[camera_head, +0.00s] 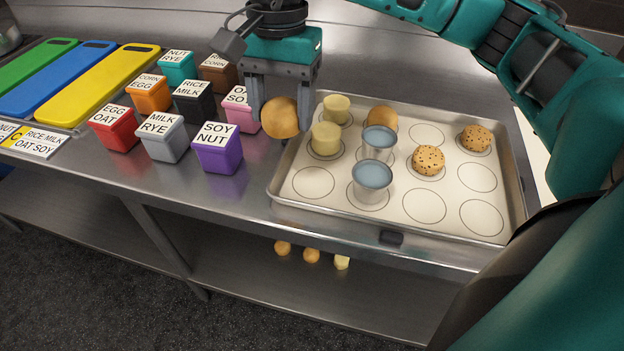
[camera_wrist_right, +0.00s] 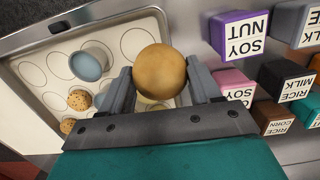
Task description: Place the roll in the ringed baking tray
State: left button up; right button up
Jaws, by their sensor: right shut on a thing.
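My right gripper (camera_head: 284,112) is shut on a round golden-brown roll (camera_head: 280,118). It holds the roll at the left edge of the baking tray, near the pink box; its height above the counter is hard to tell. In the right wrist view the roll (camera_wrist_right: 159,71) sits between the two grey fingers. The baking tray (camera_head: 420,234) has a white mat with printed rings. On it stand two pale yellow cylinders (camera_head: 326,138), another roll (camera_head: 382,118), two blue-topped cups (camera_head: 372,180) and two speckled cookies (camera_head: 428,160). Several rings are empty. My left gripper is not in view.
Labelled boxes stand left of the tray, including the purple SOY NUT box (camera_head: 218,150), the pink box (camera_head: 241,112) and the black RICE MILK box (camera_head: 194,102). Coloured boards (camera_head: 100,85) lie farther left. Small round pieces (camera_head: 311,256) sit on the lower shelf.

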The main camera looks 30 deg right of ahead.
jog(key=s+d+r+m+t, duration=0.1)
jog(key=s+d+r+m, duration=0.15)
jog(key=r+m, duration=0.75)
jog(key=m+b, duration=0.4)
jog(key=m, duration=0.1)
send_over(313, 182)
notch_tip(313, 182, down, 15)
jog(key=shift+s+d+f, duration=0.1)
jog(key=shift+d+f, duration=0.05)
jog(key=shift+f, duration=0.05)
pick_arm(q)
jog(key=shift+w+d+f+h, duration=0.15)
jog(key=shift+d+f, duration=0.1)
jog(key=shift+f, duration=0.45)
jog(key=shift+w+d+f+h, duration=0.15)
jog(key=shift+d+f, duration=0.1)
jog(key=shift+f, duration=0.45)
pick_arm(e)
jog(key=shift+f, duration=2.65)
jog(key=shift+f+b, duration=0.15)
jog(key=shift+b, duration=0.15)
jog(key=o, duration=0.6)
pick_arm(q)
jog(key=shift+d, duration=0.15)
pick_arm(e)
jog(key=o, duration=0.4)
